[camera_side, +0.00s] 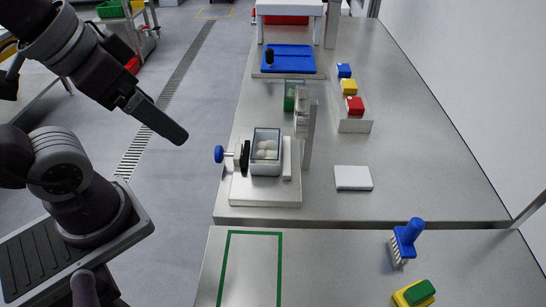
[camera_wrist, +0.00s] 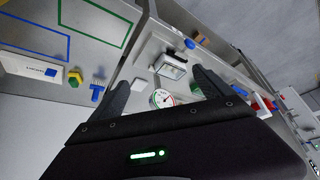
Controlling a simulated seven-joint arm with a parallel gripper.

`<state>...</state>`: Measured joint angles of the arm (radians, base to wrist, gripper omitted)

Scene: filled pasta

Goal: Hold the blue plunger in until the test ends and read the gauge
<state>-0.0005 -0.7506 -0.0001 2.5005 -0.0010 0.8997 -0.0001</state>
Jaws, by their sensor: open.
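The blue plunger (camera_side: 219,154) sticks out at the left end of a test fixture (camera_side: 265,192) on the steel table. It also shows in the wrist view (camera_wrist: 190,44). A clear tray of pale filled pasta (camera_side: 266,146) sits in the fixture, beside a black pad. The gauge (camera_wrist: 162,98) has a white dial with a red and a green part; its reading is too small to make out. In the side view only the edge of its stand (camera_side: 306,115) shows. My gripper (camera_side: 180,135) is open and empty, up and left of the plunger, apart from it.
A white block (camera_side: 353,178) lies right of the fixture. Behind stand a green container (camera_side: 290,97), a rack with blue, yellow and red blocks (camera_side: 352,107), and a blue tray (camera_side: 287,59). A blue brush (camera_side: 407,241) and yellow-green sponge (camera_side: 414,293) are on the near table.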

